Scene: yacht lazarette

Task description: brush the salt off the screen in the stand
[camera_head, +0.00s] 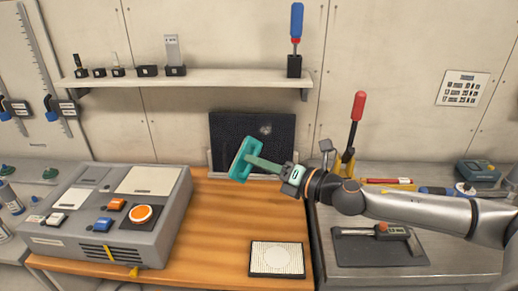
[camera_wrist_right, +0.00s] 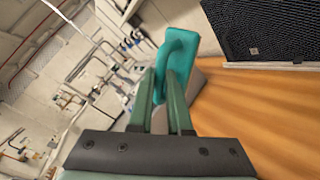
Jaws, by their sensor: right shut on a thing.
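The dark mesh screen (camera_head: 270,128) stands upright in its stand (camera_head: 212,162) at the back of the wooden bench. A small pale patch shows on its upper right. My right gripper (camera_head: 276,168) is shut on a teal brush (camera_head: 242,158) and holds it in front of the screen's lower left corner. In the right wrist view, the brush (camera_wrist_right: 178,55) sits between the two fingers, and the screen (camera_wrist_right: 265,28) is at upper right, apart from it. Whether the brush touches the screen in the head view is hard to tell. My left gripper does not show.
A grey control box (camera_head: 110,210) with orange buttons stands on the bench's left. A framed pale panel (camera_head: 277,259) lies at the front. A grey mat (camera_head: 380,248) with a tool is at right. A shelf (camera_head: 200,78) runs above. The bench's middle (camera_head: 225,225) is clear.

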